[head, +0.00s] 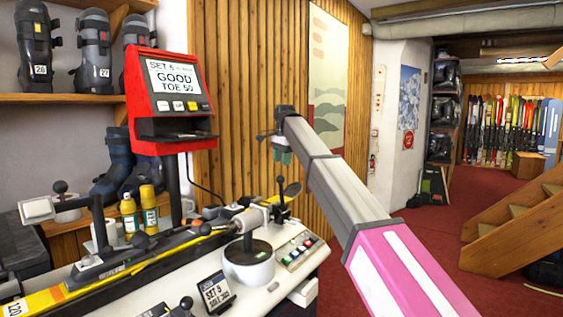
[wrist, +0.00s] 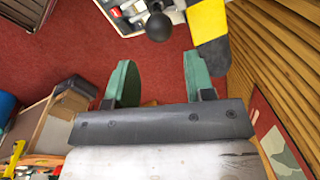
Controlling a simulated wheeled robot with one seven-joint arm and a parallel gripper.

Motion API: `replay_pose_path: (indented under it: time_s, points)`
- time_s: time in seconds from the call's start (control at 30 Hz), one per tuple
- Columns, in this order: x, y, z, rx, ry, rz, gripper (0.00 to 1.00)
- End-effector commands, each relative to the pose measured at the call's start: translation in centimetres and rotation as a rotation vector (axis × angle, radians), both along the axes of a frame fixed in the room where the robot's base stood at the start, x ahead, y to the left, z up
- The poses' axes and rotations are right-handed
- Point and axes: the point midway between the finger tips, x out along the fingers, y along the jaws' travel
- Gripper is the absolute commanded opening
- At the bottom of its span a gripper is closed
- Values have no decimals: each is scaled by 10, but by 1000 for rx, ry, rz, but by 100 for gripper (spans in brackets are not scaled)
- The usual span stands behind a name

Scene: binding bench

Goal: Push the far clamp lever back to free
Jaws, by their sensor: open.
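The far clamp lever, a dark upright lever with a round black knob (head: 280,181), stands at the far end of the bench in the head view. A black ball knob (wrist: 159,27) shows at the top middle of the wrist view, ahead of the fingers and apart from them. My gripper (head: 281,155) hangs above the far lever in the head view, fingers downward. In the wrist view its two green fingers (wrist: 160,88) are spread with nothing between them. The lever's base is partly hidden by other bench parts.
A red display (head: 172,95) reading "GOOD TOE 50" stands left of my gripper. A yellow-and-black ski (head: 150,258) lies along the bench. A yellow-and-black bar (wrist: 209,32) is right of the knob. Wooden wall slats stand behind.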

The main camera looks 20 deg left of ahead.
Motion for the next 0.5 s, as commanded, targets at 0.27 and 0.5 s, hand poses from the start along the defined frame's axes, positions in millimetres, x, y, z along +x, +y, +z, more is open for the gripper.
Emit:
replay_pose_path:
  time_s: [0.27, 0.5]
  points:
    - [-29, 3, -7, -20, -125, 250, 0]
    - [-75, 9, -12, -128, -365, 741, 0]
